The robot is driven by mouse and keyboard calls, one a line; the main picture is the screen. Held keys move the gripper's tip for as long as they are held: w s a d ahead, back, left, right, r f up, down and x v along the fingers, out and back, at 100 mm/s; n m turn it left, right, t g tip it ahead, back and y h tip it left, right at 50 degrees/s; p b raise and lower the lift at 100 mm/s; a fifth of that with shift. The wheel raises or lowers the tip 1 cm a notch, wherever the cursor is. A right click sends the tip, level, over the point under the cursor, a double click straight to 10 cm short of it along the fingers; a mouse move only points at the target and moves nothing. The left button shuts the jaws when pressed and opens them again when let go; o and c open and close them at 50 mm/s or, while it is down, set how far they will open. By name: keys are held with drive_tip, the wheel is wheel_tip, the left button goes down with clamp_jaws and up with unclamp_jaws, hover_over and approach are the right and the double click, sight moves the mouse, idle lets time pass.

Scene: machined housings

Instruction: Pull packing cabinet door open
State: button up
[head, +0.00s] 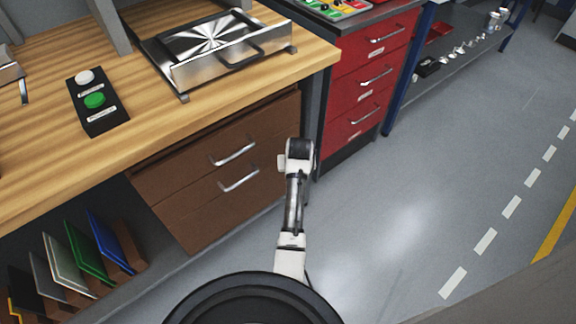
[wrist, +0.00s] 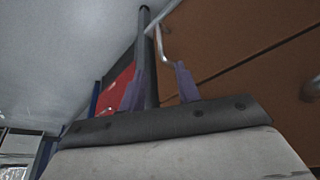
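The brown cabinet (head: 200,190) under the wooden bench has two stacked fronts, each with a silver bar handle: an upper handle (head: 234,153) and a lower handle (head: 239,179). Both fronts look shut. My gripper (wrist: 158,68) is open, its two purple fingers apart. In the wrist view the brown front (wrist: 240,40) fills the right side, and a silver handle (wrist: 162,42) shows just beyond the fingertips. I cannot tell whether it lies between them. In the head view my arm's end is right of the cabinet, and its fingers are hidden.
A red drawer cabinet (head: 366,75) stands right of the brown one. On the bench (head: 40,170) are a metal fixture (head: 215,50) and a black button box (head: 97,101). Coloured panels (head: 95,250) stand on a low shelf at left. The grey floor (head: 400,200) at right is clear.

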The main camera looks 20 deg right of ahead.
drive_tip(key=x, duration=0.4)
drive_tip(key=b+x, duration=0.1)
drive_tip(key=x, duration=0.4)
drive_tip(key=b+x, duration=0.1)
drive_tip(key=x, duration=0.3)
drive_tip(key=shift+w+f, duration=0.15)
drive_tip(key=shift+w, duration=0.25)
clamp_jaws()
